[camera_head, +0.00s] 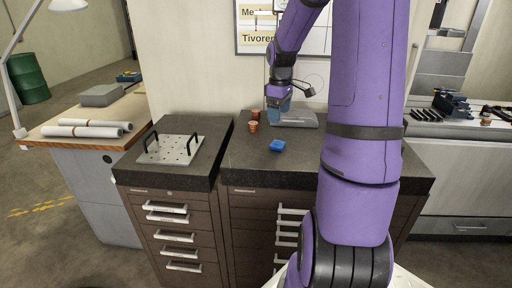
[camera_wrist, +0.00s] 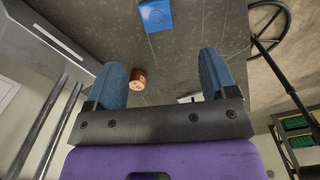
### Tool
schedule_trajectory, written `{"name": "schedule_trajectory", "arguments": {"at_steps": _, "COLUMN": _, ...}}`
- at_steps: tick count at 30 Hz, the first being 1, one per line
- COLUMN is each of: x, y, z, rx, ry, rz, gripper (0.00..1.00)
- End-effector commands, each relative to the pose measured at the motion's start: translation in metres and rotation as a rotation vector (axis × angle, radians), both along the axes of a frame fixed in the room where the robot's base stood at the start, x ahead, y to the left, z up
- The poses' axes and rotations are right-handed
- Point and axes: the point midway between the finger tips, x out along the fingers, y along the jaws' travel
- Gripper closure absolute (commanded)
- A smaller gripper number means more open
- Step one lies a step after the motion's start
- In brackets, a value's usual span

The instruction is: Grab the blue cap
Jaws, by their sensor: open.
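The blue cap (camera_head: 277,145) lies on the dark countertop, toward its front edge. It also shows in the wrist view (camera_wrist: 155,15) at the top, as a blue square with a round mark on it. My gripper (camera_head: 278,112) is above the back part of the counter, behind the cap and apart from it. In the wrist view my gripper (camera_wrist: 162,68) has its two blue fingers spread wide with nothing held between them. The cap lies beyond the fingertips.
Two copper-coloured cups (camera_head: 252,127) stand left of my gripper; one copper cup (camera_wrist: 138,79) shows between the fingers. A grey block (camera_head: 300,118) lies at the counter's back. A perforated plate with two black handles (camera_head: 168,150) lies on the left counter. Counter around the cap is clear.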

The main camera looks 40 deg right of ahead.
Motion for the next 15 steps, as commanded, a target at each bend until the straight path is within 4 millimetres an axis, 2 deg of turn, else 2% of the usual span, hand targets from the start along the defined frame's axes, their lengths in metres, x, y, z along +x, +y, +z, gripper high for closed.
{"name": "schedule_trajectory", "arguments": {"at_steps": 4, "x": -0.001, "y": -0.014, "z": -0.012, "rx": 0.016, "ry": 0.006, "rz": 0.009, "gripper": 0.21}}
{"name": "schedule_trajectory", "arguments": {"at_steps": 15, "x": -0.001, "y": -0.014, "z": -0.06, "rx": 0.018, "ry": 0.009, "rz": 0.013, "gripper": 0.21}}
